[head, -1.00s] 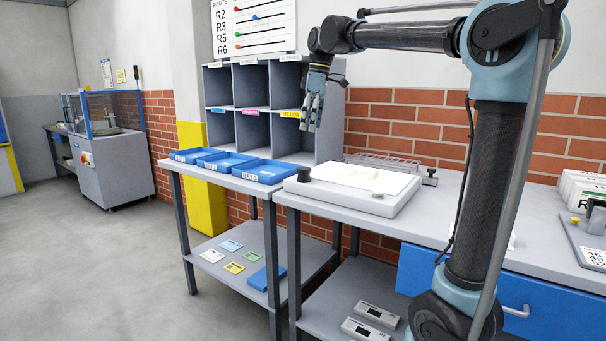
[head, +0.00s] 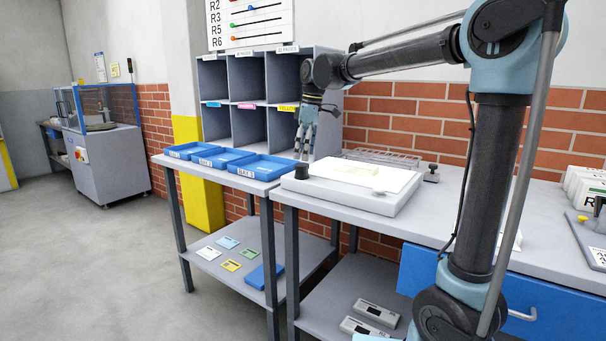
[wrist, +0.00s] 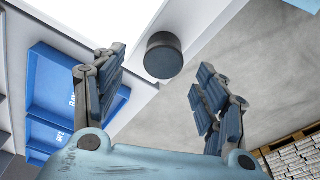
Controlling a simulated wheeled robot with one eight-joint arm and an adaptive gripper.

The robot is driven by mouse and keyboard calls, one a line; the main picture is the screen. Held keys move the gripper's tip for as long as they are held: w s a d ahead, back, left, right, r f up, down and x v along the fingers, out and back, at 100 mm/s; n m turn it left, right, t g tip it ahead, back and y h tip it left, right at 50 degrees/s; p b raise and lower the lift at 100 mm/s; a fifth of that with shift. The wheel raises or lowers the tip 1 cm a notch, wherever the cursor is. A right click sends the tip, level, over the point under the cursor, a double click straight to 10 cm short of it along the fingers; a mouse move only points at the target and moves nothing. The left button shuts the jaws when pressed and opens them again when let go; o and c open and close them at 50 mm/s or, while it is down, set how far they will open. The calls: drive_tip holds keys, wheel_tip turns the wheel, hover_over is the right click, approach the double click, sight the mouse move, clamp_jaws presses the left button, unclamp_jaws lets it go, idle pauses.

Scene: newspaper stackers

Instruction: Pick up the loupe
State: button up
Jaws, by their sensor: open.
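In the wrist view the loupe (wrist: 163,57) shows as a dark round top between and beyond the fingertips. My gripper (head: 306,152) points down just above the loupe, with its fingers spread and nothing between them. In the wrist view the gripper (wrist: 160,70) has one finger on each side of the loupe, apart from it. The gap in height is hard to judge.
Blue trays (head: 262,168) sit left of the light box, before a grey pigeonhole shelf (head: 247,90). A wire rack (head: 381,157) and a small dark object (head: 432,172) lie behind the box. A brick wall closes the back.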

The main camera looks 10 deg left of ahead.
sight(302, 164)
drive_tip(key=shift+s+a+f, duration=0.1)
drive_tip(key=shift+a+f, duration=0.05)
drive_tip(key=shift+f, duration=0.8)
drive_tip(key=shift+s+a+f, duration=0.1)
drive_tip(key=shift+a+f, duration=0.05)
drive_tip(key=shift+f, duration=0.85)
drive_tip(key=shift+a+f, duration=0.15)
drive_tip(key=shift+f, duration=0.8)
drive_tip(key=c, duration=1.2)
